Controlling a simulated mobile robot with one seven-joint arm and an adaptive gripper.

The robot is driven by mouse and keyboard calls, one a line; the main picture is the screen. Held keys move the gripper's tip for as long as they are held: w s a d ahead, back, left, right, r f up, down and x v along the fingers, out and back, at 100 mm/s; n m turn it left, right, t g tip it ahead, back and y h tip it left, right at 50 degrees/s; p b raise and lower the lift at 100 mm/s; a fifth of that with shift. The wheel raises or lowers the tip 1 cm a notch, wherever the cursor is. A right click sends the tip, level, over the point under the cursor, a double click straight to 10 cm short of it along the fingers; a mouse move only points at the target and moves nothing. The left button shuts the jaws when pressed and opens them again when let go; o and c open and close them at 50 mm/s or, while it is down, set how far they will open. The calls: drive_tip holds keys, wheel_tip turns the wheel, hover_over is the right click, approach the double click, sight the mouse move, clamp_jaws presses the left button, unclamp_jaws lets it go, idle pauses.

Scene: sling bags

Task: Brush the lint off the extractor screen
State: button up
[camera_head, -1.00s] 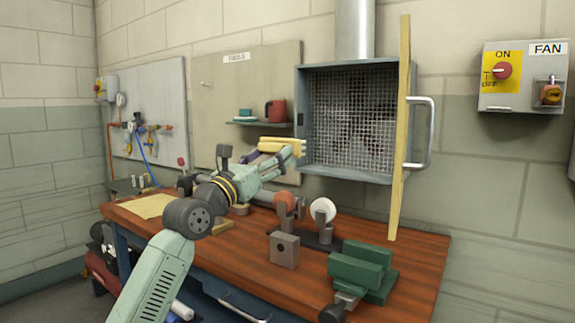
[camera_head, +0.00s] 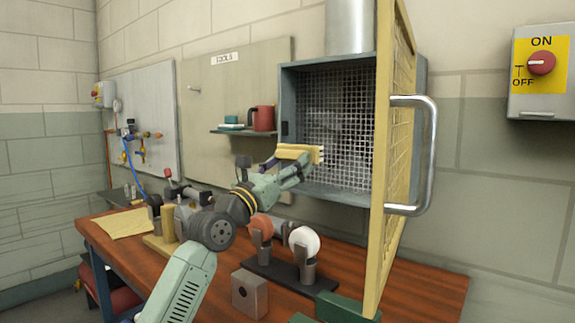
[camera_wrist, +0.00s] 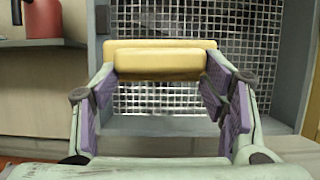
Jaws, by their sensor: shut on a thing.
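The extractor screen (camera_head: 345,125) is a wire mesh inside a grey wall-mounted box (camera_head: 292,95). A dull grey patch, possibly lint, shows around the middle of the mesh. My gripper (camera_head: 282,166) is shut on a brush (camera_head: 298,151) with a pale yellow wooden back and light bristles pointing right, toward the mesh. In the wrist view, the brush (camera_wrist: 165,64) lies level between the purple-padded fingers of my gripper (camera_wrist: 160,85), in front of the lower mesh (camera_wrist: 170,100). I cannot tell whether the bristles touch it.
The yellow-framed door (camera_head: 383,180) stands open on the right, its metal handle (camera_head: 428,150) facing away from the screen. A red mug (camera_head: 264,118) sits on a small shelf to the left.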

drive_tip(key=shift+w+d+p, duration=0.25)
drive_tip(key=shift+w+d, duration=0.6)
drive_tip(key=shift+w, duration=0.35)
drive_tip(key=shift+w+d+p, duration=0.25)
drive_tip(key=shift+w+d, duration=0.6)
drive_tip(key=shift+w, duration=0.3)
drive_tip(key=shift+w+d+p, duration=0.3)
drive_tip(key=shift+w+d, duration=0.25)
drive_tip(key=shift+w, duration=0.2)
drive_tip(key=shift+r, duration=0.1)
